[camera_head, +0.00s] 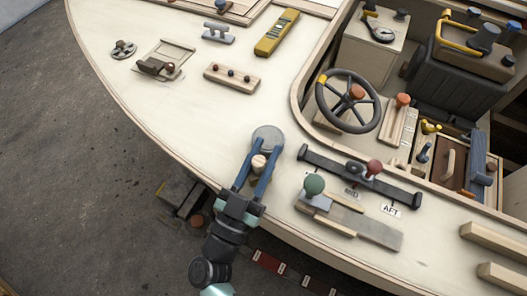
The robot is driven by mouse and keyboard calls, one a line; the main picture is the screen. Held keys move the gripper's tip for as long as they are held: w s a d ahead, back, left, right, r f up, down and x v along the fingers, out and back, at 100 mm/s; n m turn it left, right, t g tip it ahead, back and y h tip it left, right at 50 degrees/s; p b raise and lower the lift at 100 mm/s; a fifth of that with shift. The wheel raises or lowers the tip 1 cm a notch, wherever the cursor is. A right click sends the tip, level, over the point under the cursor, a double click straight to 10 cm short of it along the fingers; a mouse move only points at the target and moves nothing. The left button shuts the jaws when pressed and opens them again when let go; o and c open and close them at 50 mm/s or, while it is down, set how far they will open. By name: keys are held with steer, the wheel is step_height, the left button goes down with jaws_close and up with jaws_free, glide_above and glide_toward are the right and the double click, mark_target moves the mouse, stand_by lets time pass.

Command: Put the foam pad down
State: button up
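My gripper (264,152) reaches in from the lower edge over the pale plywood deck (175,115). Its two blue fingers stand apart, with their tips at the sides of a round grey disc, which I take to be the foam pad (268,135). The fingers appear shut on it. A small pale wooden knob (258,162) shows between the fingers. Whether it belongs to the pad is unclear. The pad's near edge is partly hidden, and I cannot tell whether the pad touches the deck.
Right of the gripper are a dark slotted bar (325,163) with a red-knobbed lever, and a green knob (314,184) on a grey plate. A steering wheel (348,101) stands beyond. A wooden strip with knobs (232,77) lies up-left. The deck left of the pad is bare.

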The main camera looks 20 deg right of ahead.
steer(key=o, duration=0.4)
